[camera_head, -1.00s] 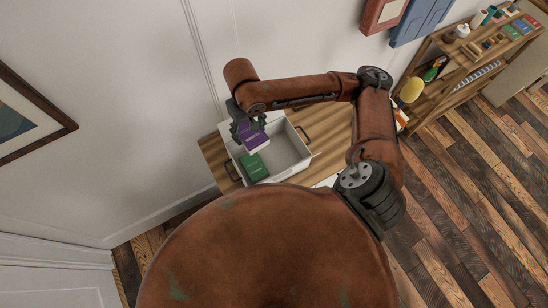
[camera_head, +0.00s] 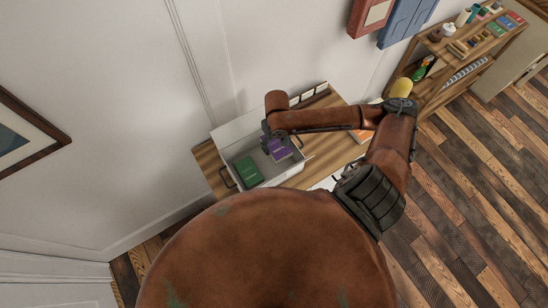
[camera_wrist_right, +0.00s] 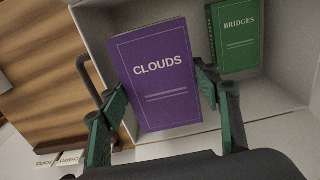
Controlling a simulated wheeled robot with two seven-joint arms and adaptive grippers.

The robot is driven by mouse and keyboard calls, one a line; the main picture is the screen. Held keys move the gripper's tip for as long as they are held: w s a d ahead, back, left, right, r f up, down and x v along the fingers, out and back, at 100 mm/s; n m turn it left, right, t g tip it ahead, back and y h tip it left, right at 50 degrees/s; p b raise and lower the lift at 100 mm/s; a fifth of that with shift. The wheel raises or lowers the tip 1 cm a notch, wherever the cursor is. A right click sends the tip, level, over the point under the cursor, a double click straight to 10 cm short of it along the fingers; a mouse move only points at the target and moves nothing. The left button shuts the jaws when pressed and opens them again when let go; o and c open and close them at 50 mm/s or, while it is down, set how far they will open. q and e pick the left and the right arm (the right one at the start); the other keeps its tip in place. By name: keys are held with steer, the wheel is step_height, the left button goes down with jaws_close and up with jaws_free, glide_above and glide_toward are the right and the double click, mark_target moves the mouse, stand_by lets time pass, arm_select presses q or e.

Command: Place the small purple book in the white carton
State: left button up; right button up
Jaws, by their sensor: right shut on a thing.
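The small purple book (camera_head: 280,150), with "CLOUDS" on its cover in the right wrist view (camera_wrist_right: 157,85), is held in my right gripper (camera_head: 271,136). In the wrist view the fingers (camera_wrist_right: 160,95) are shut on its two sides. The book is over the right part of the white carton (camera_head: 238,132), overlapping a wall edge in the wrist view. I cannot tell whether its lower edge is below the rim. A green book (camera_head: 247,170), marked "BRIDGES" (camera_wrist_right: 237,40), lies in the carton's left part. My left gripper is out of view.
The carton, with dark handles, stands on a wooden table (camera_head: 211,160) against the wall. A stocked shelf (camera_head: 455,70) is farther right.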

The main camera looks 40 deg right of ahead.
step_height(320, 180, down, 11)
steer(key=shift+r, duration=0.15)
stand_by(0.4)
steer(key=o, duration=1.2)
steer(key=shift+c, duration=0.2)
step_height(320, 180, up, 12)
steer(key=shift+r, duration=0.1)
